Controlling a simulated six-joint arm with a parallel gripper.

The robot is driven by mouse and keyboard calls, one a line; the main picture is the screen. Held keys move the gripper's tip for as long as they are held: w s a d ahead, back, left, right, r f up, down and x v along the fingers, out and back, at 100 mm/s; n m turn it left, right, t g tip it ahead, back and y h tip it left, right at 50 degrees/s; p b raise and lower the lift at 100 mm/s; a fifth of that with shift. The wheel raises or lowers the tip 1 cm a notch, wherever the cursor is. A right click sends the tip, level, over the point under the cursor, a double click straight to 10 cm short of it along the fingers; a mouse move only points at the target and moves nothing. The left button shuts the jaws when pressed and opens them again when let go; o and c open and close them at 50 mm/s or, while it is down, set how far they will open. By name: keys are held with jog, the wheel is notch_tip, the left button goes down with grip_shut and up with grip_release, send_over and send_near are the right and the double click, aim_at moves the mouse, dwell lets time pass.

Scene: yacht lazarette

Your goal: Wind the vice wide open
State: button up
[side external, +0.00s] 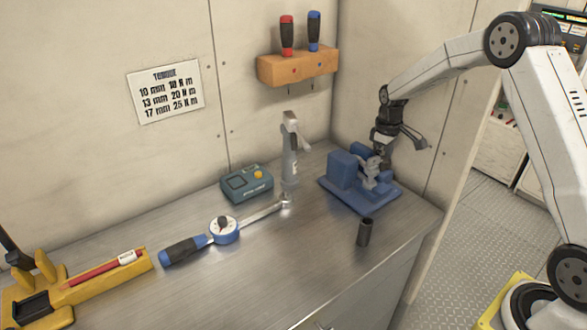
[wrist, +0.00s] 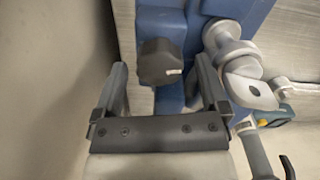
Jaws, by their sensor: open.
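The blue vice (side external: 342,168) stands on the bench's right end, with a grey metal part (side external: 370,172) at its jaws. In the wrist view the vice's blue body (wrist: 160,22) shows with a dark faceted knob (wrist: 160,62) bearing a white mark. The metal part (wrist: 230,52) lies right of the knob. My gripper (side external: 388,150) is at the vice's right end, pointing down. In the wrist view my gripper (wrist: 164,82) is open, one finger on each side of the knob, with visible gaps. In the side view the knob is hidden behind my gripper.
A dark socket (side external: 364,232) stands in front of the vice. A torque wrench (side external: 224,230), a grey-green device (side external: 246,183) and an upright metal tool (side external: 290,160) are to the left. A wall rack (side external: 298,66) holds two screwdrivers. The wall is close behind the vice.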

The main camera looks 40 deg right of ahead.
aim_at(383, 158)
jog(key=m, duration=0.6)
jog(key=shift+d, duration=0.1)
jog(key=shift+r+m, duration=0.35)
jog(key=shift+m, duration=0.05)
notch_tip(383, 158, up, 7)
jog(key=shift+r, duration=0.1)
jog(key=s+a+f+n+t, duration=0.1)
jog(key=s+a+f+n, duration=0.1)
jog(key=s+a, duration=0.7)
jog(key=s+a+f+n+t, duration=0.1)
jog(key=s+a+f+n, duration=0.1)
jog(key=s+a, duration=0.7)
jog(key=shift+s+f+t, duration=0.25)
jog(key=shift+s+t, duration=0.05)
jog(key=shift+s, duration=0.65)
